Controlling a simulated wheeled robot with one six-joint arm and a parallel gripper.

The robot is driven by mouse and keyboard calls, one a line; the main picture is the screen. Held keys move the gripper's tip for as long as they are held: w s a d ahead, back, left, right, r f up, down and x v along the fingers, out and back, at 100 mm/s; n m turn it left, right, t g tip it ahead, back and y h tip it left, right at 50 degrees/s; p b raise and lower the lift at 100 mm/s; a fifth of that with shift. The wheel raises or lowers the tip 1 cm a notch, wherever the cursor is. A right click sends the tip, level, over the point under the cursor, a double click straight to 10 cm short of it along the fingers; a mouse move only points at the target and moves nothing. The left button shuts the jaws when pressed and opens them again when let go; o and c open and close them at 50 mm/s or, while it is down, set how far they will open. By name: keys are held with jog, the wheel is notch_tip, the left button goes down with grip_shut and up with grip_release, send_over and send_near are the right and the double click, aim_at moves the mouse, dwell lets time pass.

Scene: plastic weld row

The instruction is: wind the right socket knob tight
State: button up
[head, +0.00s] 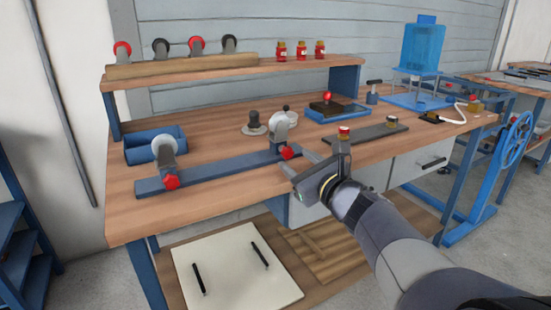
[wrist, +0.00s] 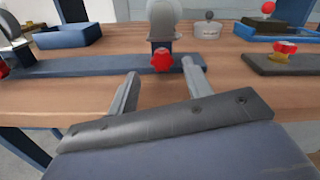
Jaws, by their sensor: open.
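The right socket knob (head: 290,152) is red and lobed. It sits on the front of a grey upright socket at the right end of a long blue bar on the bench. In the wrist view the knob (wrist: 162,60) shows whole, between and beyond my two fingertips. My gripper (head: 297,161) is open and empty, its fingers pointing at the knob from the bench's front side. I see no clear contact with it. The left knob (head: 171,182), also red, is at the bar's left end below a white disc, and shows at the wrist view's left edge (wrist: 3,68).
The blue bar (head: 225,172) runs along the bench front. A dark plate with a red-topped brass piece (head: 344,133) lies close right of my gripper. Behind are a blue tray (head: 337,113) and a grey round-based piece (head: 254,125). Bare wood (head: 130,212) lies in front of the bar.

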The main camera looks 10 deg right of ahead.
aim_at(289, 154)
jog(key=shift+x, duration=1.55)
jog(key=shift+d+r, duration=0.1)
jog(key=shift+d, duration=0.05)
jog(key=shift+c, duration=0.6)
jog(key=c, duration=0.9)
jog(key=shift+m, duration=0.3)
jog(key=m, duration=0.4)
jog(key=shift+m, duration=0.3)
jog(key=m, duration=0.4)
